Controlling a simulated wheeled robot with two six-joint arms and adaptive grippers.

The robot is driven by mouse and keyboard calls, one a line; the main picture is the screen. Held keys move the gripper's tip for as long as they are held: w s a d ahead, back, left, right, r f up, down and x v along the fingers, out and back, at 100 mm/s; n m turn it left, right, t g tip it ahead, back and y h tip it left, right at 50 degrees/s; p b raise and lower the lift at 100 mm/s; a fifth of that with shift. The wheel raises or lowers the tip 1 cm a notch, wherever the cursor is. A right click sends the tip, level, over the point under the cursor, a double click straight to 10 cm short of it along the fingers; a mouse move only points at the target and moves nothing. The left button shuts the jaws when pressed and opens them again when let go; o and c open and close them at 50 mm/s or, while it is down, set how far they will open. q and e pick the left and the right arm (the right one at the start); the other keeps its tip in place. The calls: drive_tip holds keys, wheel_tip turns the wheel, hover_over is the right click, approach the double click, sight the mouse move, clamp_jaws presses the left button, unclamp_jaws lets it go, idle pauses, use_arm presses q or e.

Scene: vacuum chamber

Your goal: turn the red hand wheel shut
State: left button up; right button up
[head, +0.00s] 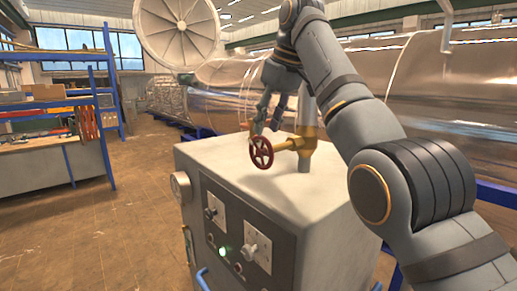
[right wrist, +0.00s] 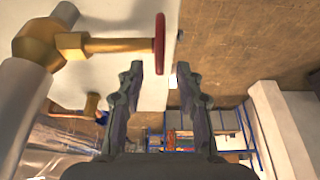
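The red hand wheel (head: 261,152) sits on the end of a brass valve stem (head: 285,144) on top of a grey cabinet. In the right wrist view the wheel (right wrist: 160,44) shows edge-on at the top, with the brass valve (right wrist: 38,45) to its left. My right gripper (head: 267,122) is just above and behind the wheel in the head view. My left gripper is not in view.
The grey cabinet (head: 240,160) carries knobs, a green light and a gauge (head: 181,188). A grey vertical pipe (head: 306,105) rises from the brass valve beside my arm. Large metal vessels (head: 430,90) stand behind. A blue-framed shelf (head: 110,80) is at left, with open floor before it.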

drive_tip(key=b, duration=0.2)
hover_over(255, 164)
drive_tip(key=s+d, duration=0.1)
drive_tip(key=d, duration=0.1)
wheel_tip(255, 164, down, 6)
drive_tip(key=shift+s+d+r, duration=0.1)
drive_tip(key=shift+s+r, duration=0.05)
drive_tip(key=f, duration=0.1)
drive_tip(key=w+a+f, duration=0.1)
drive_tip(key=p, duration=0.1)
drive_tip(key=shift+w+a+f, duration=0.25)
drive_tip(key=shift+a+f, duration=0.1)
drive_tip(key=shift+f, duration=0.25)
drive_tip(key=shift+s+d+f, duration=0.1)
drive_tip(key=shift+d, duration=0.15)
drive_tip(key=shift+a, duration=0.1)
clamp_jaws()
